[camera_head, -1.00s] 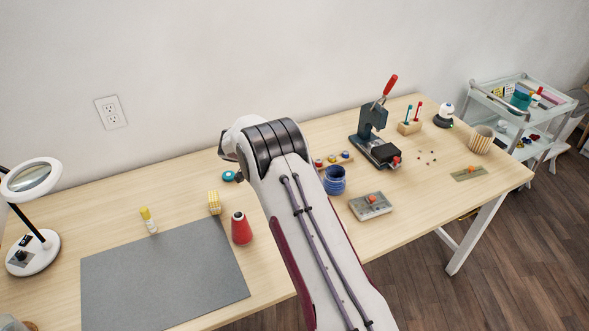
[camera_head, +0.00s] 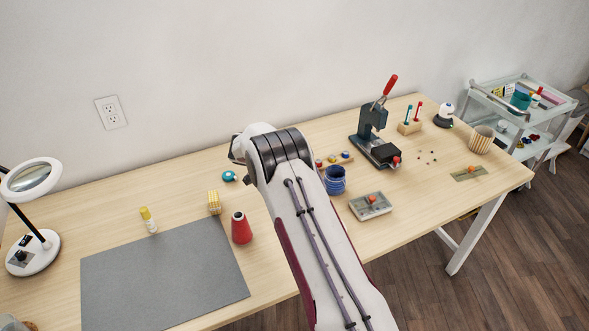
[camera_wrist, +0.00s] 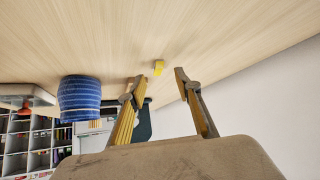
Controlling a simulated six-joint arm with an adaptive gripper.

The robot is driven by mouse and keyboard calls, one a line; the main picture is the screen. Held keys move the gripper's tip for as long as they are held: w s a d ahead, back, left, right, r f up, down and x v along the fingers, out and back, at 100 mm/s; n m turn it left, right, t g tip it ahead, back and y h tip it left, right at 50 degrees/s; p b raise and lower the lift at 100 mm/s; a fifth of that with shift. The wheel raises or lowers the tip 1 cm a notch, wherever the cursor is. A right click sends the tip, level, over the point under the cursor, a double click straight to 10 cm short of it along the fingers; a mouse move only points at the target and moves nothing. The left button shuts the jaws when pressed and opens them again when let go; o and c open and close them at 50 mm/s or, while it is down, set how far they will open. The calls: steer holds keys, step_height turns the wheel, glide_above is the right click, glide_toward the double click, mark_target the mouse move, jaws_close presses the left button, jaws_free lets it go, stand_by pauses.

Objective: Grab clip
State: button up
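My gripper (camera_wrist: 159,77) shows in the wrist view with its two fingers apart and nothing held between them. A small yellow piece (camera_wrist: 158,67) lies on the wooden tabletop, seen just past the gap between the fingertips. It may be the clip, but it is too small to tell its form. No contact with the fingers shows. In the head view my arm covers the gripper, and I cannot make out this yellow piece there.
A blue ribbed pot (camera_wrist: 80,98) stands left of the fingers in the wrist view; the head view shows it right of my arm (camera_head: 335,181). A red cone (camera_head: 241,229), a yellow block (camera_head: 214,202) and a teal tape (camera_head: 229,176) stand left. A press (camera_head: 373,135) stands behind.

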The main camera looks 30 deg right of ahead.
steer(key=shift+x, duration=1.6)
steer(key=shift+s, duration=0.1)
steer(key=c, duration=0.9)
